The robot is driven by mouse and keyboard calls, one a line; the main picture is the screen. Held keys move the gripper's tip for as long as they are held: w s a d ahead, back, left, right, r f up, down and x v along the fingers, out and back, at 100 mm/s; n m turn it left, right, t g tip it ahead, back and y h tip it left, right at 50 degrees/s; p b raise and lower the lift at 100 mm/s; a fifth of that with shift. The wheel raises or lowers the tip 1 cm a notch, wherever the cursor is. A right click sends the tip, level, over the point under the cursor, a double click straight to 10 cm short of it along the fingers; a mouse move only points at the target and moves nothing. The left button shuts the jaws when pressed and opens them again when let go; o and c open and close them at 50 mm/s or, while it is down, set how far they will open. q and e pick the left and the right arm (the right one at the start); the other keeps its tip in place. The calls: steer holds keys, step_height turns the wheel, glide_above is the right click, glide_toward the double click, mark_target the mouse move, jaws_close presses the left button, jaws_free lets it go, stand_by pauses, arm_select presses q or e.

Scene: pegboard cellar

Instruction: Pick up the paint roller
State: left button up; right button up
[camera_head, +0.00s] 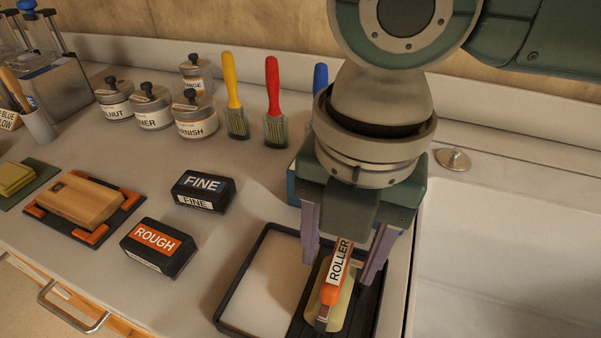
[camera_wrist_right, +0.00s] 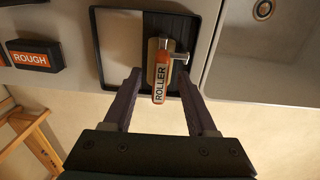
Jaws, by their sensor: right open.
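The paint roller has an orange handle (camera_head: 332,279) with a white label reading ROLLER. It lies in the right part of a black tray (camera_head: 230,315), on a pale cream roller head or pad. My right gripper (camera_head: 345,270) is open above the tray, with one purple finger on each side of the handle. In the right wrist view the roller (camera_wrist_right: 161,80) sits between the two open fingertips (camera_wrist_right: 160,85), and a gap shows on both sides. My left gripper is not in view.
Black blocks marked ROUGH (camera_head: 158,247) and FINE (camera_head: 203,191) lie left of the tray. A white sink (camera_head: 510,260) is at the right. Brushes with yellow (camera_head: 231,80) and red (camera_head: 272,85) handles and several labelled jars (camera_head: 195,118) stand behind. A drawer handle (camera_head: 70,312) is at the front left.

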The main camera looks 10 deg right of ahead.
steer(key=shift+f, duration=0.4)
steer(key=shift+c, duration=0.4)
jaws_close()
stand_by(0.7)
